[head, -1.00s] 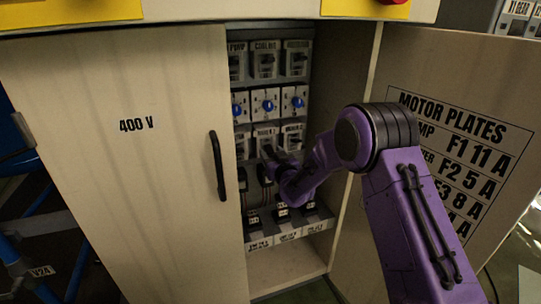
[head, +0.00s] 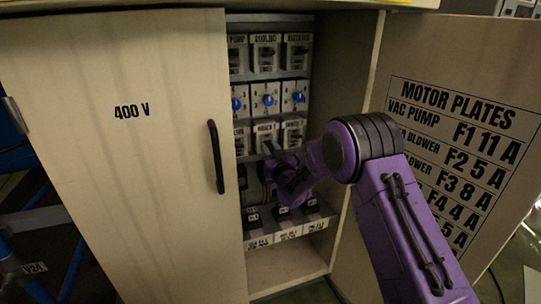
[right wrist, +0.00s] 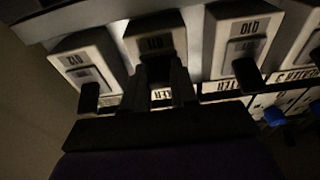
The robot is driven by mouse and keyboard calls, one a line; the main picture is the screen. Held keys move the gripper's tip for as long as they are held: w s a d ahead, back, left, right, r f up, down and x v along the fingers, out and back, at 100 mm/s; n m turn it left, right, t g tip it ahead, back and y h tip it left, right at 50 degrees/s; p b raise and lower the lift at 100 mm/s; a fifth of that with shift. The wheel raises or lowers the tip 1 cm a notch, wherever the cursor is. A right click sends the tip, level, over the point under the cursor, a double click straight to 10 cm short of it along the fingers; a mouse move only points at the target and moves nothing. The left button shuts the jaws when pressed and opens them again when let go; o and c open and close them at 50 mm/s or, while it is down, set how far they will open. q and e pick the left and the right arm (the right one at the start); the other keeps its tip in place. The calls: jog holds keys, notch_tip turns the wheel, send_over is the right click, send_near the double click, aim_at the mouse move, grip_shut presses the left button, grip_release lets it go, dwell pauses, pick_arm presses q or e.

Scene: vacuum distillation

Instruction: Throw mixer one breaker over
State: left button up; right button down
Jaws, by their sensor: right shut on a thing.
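Inside the open cabinet, the third row holds the mixer one breaker (head: 266,128), a grey block with a small label that looks like a mixer name but is hard to read. My right gripper (head: 271,150) reaches in at its lower front and hides its toggle in the head view. In the right wrist view, my right gripper (right wrist: 167,92) is shut on the dark toggle of the second breaker (right wrist: 155,38) from the left. Its two dark fingers flank the toggle, whose exact tilt I cannot tell. My left gripper is not in view.
Neighbouring breakers (right wrist: 88,65) and (right wrist: 240,40) stand close on both sides, with black toggles. Blue knobs (head: 268,100) sit in the row above.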

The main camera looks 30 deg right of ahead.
jog(key=c, duration=0.9)
grip_release()
jog(key=p+v, duration=0.2)
jog(key=v, duration=0.8)
jog(key=shift+s+a, duration=0.1)
jog(key=shift+s, duration=0.15)
jog(key=shift+f, duration=0.1)
